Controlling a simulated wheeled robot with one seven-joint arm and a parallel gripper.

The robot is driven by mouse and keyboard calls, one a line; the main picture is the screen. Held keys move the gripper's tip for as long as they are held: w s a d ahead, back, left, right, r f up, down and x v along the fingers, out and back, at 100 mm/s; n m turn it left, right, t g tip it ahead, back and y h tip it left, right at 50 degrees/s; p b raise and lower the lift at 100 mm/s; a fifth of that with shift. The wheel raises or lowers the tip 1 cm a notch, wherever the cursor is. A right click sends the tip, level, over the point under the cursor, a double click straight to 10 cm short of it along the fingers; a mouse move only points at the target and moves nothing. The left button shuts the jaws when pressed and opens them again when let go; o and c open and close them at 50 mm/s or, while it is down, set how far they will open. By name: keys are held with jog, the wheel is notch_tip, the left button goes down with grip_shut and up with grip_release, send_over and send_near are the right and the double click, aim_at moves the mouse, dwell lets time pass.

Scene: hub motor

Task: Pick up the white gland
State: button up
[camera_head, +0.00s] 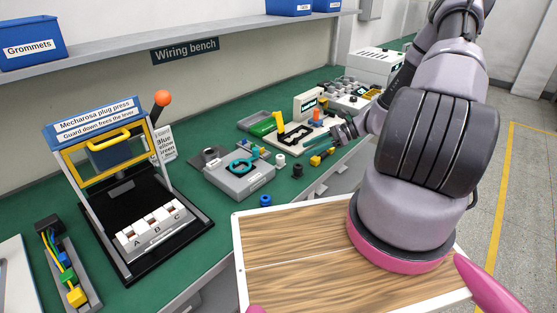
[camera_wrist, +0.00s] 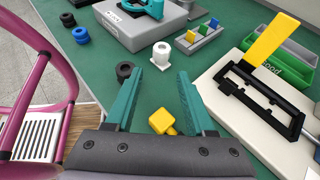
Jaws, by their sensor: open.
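The white gland (camera_wrist: 161,55) stands upright on the green bench in the wrist view, beyond my fingertips and roughly centred between them. It is a short white cylinder with a wider base. In the head view the white gland (camera_head: 280,160) is small, left of my gripper (camera_head: 345,134). In the wrist view my gripper (camera_wrist: 159,80) has its two teal fingers spread wide with nothing held. The fingers appear apart from the gland. A yellow plug (camera_wrist: 162,121) shows between the fingers, nearer the palm.
A black gland (camera_wrist: 124,70) is beside the left fingertip. A grey fixture box (camera_wrist: 142,27) is behind the white gland. A rack of coloured plugs (camera_wrist: 192,40) is behind right. A pale board with a black frame (camera_wrist: 262,90) lies right.

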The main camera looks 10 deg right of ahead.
aim_at(280, 162)
jog(key=x, duration=1)
jog(key=shift+w+a+r, duration=0.1)
jog(key=shift+w+a, duration=0.1)
jog(key=shift+a, duration=0.05)
jog(key=shift+c, duration=0.3)
grip_shut()
